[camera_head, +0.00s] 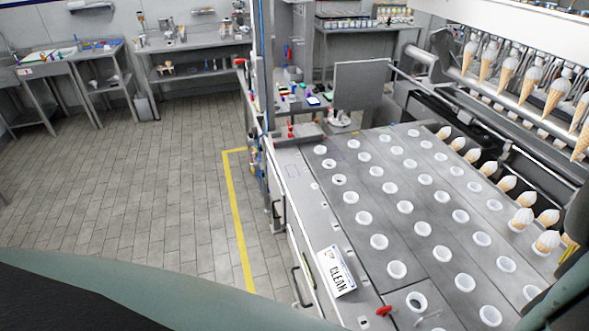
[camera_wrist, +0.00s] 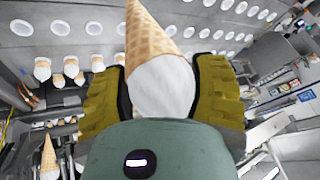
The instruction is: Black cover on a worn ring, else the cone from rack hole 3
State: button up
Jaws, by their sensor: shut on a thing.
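In the wrist view my gripper (camera_wrist: 160,92) has its two yellow fingers shut on a waffle cone (camera_wrist: 157,35) with a white top (camera_wrist: 161,88). The cone's pointed end runs out of the top of the picture. In the head view only a sliver of yellow finger shows at the right edge, and the held cone is hidden. White rings (camera_head: 397,269) sit in rows on the grey machine deck. A few, such as one near the left row (camera_head: 339,179) and one at the front (camera_head: 416,301), show dark centres. I cannot identify a black cover or the numbered rack holes.
A row of filled cones (camera_head: 507,183) lies along the deck's right side. More cones hang (camera_head: 503,72) above it. A CLEAN sign (camera_head: 335,270) and a red-handled item (camera_head: 384,311) lie at the deck's front left. The tiled floor (camera_head: 150,190) at left is clear.

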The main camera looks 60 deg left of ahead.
jog(key=s+d+f+n+b, duration=0.1)
jog(key=s+d+f, duration=0.3)
jog(key=f, duration=0.3)
jog(key=s+d+f+n+g+y+b, duration=0.1)
jog(key=s+d+f+b, duration=0.1)
jog(key=s+d+f, duration=0.3)
jog(key=s+d+f+n+b, duration=0.1)
jog(key=s+d+f, duration=0.15)
jog(key=f, duration=0.55)
notch_tip(320, 180, down, 13)
jog(key=b, duration=1.1)
jog(key=shift+f+b, duration=0.2)
jog(key=shift+b, duration=0.15)
jog(key=shift+a, duration=0.1)
jog(key=o, duration=0.9)
jog(key=shift+s+r, duration=0.1)
jog(key=shift+r, duration=0.05)
jog(key=v, duration=1.1)
jog(key=shift+s+d+r, duration=0.1)
jog(key=shift+d+r, duration=0.1)
jog(key=shift+r, duration=0.15)
